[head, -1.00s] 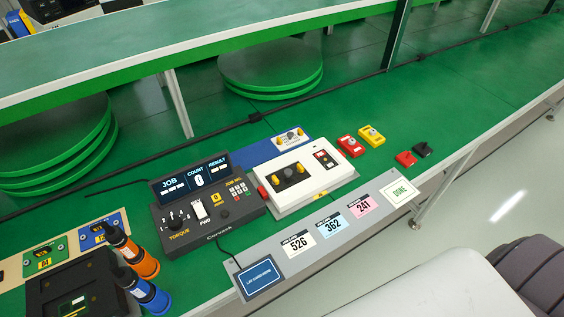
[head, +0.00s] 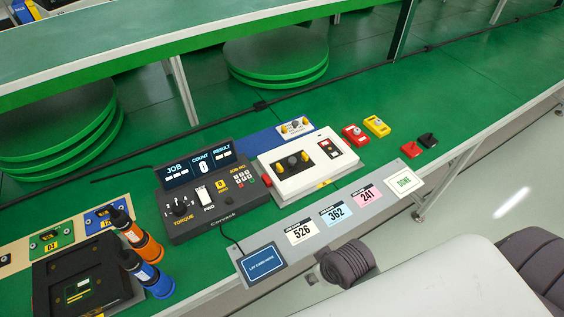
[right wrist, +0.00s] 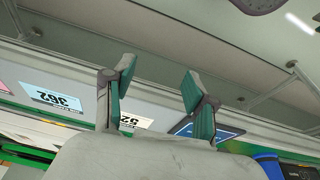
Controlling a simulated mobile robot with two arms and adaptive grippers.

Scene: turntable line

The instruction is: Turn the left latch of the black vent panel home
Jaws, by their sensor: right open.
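The black vent panel (head: 294,166) sits on top of a white unit (head: 333,173) on the green bench. Its left latch (head: 280,168) and right latch (head: 306,157) are yellow, with a grey knob (head: 292,162) between them. How far the left latch is turned is too small to tell. My right gripper (right wrist: 158,80) is open and empty in the right wrist view, near the bench's front edge with the number cards. It is apart from the panel, which I cannot make out in that view. My left gripper is not in view.
A black torque controller (head: 211,190) stands left of the white unit. Orange (head: 139,240) and blue (head: 147,272) drivers stand at the lower left. Red (head: 355,134) and yellow (head: 377,126) blocks lie to the right.

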